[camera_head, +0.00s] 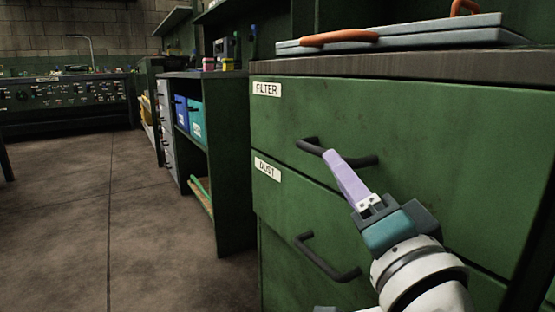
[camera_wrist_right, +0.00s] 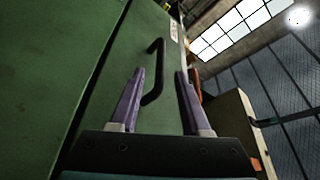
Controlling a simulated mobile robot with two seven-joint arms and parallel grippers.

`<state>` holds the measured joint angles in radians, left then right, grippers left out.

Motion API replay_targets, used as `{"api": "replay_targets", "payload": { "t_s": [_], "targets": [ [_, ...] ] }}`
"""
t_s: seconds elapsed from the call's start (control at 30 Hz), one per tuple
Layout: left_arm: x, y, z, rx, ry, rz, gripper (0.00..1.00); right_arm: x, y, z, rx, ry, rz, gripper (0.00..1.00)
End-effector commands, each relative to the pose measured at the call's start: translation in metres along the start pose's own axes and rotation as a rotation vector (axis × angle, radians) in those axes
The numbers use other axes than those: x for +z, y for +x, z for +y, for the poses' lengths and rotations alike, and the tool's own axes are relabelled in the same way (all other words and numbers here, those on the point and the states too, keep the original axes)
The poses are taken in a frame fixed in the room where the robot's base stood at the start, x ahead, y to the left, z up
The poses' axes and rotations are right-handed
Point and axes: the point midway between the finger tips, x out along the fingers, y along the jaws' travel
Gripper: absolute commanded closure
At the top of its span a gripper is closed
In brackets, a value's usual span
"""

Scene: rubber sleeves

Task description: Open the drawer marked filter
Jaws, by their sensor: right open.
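The green drawer marked FILTER (camera_head: 420,130) is the top one in the cabinet at right in the head view, its front flush with the cabinet. Its dark bar handle (camera_head: 310,147) also shows in the right wrist view (camera_wrist_right: 160,70). My right gripper (camera_head: 332,156) is at this handle, its lilac fingers hiding part of the bar in the head view. In the wrist view the right gripper (camera_wrist_right: 160,74) is open, and the handle appears between its two fingers. I cannot tell whether a finger touches it. My left gripper is not in view.
Below is the drawer marked DUST (camera_head: 280,215) with a similar handle (camera_head: 325,262). A grey case with an orange handle (camera_head: 340,38) lies on the worktop (camera_head: 400,66). An open shelf unit with blue and teal bins (camera_head: 196,122) stands left. The floor (camera_head: 90,200) is clear.

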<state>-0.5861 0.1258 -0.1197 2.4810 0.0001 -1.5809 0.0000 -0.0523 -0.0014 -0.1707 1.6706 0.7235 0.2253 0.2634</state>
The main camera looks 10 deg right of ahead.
Motion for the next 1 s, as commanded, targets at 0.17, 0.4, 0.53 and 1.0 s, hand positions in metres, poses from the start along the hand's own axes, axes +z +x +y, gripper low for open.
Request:
{"api": "replay_targets", "payload": {
  "t_s": [0.17, 0.4, 0.53, 1.0],
  "targets": [
    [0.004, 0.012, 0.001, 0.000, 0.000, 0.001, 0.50, 0.001, 0.034, 0.001, -0.002, 0.004, 0.003, 0.53],
    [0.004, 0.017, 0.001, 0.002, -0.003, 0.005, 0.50, 0.000, 0.056, 0.001, 0.000, 0.001, 0.000, 0.53],
    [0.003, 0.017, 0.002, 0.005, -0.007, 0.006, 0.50, 0.000, 0.058, 0.000, 0.000, 0.001, 0.000, 0.53],
    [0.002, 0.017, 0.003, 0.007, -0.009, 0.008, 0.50, 0.000, 0.057, 0.000, 0.000, 0.000, -0.001, 0.88]
  ]
}}
